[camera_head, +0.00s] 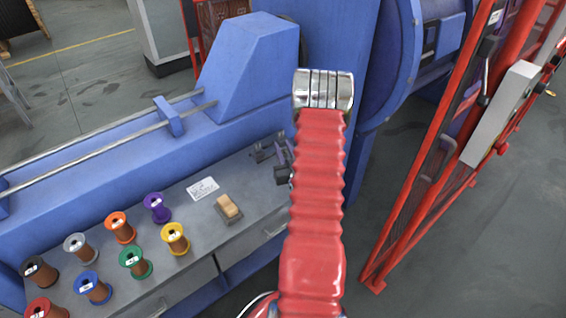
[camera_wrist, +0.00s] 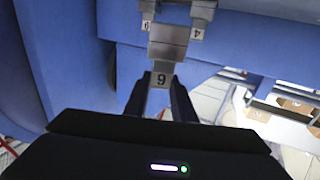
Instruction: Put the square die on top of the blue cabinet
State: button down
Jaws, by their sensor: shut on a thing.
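In the wrist view my gripper (camera_wrist: 160,92) has its two dark fingers closed on the sides of a small grey metal piece (camera_wrist: 159,77) with a dark mark like a 6. A larger grey block (camera_wrist: 168,42) sits directly beyond it; I cannot tell whether they are one die. Grey pieces marked 9 (camera_wrist: 148,22) and 4 (camera_wrist: 197,32) are just beyond. In the head view my red arm hides most of the gripper. Blue bodies stand behind the bench: a sloped one (camera_head: 252,60) and a tall one (camera_head: 345,45). I cannot tell which is the cabinet.
The grey bench (camera_head: 195,235) holds several coloured spools (camera_head: 120,228), a white card (camera_head: 203,189) and a tan block (camera_head: 229,206) on a dark base. Dark small fixtures (camera_head: 265,151) stand near my arm. A red frame (camera_head: 440,150) bounds the right; grey floor lies between.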

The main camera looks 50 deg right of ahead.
jog(key=shift+f, duration=0.95)
jog(key=shift+f, duration=2.05)
jog(key=c, duration=1.5)
grip_release()
jog(key=shift+f, duration=0.15)
jog(key=v, duration=1.2)
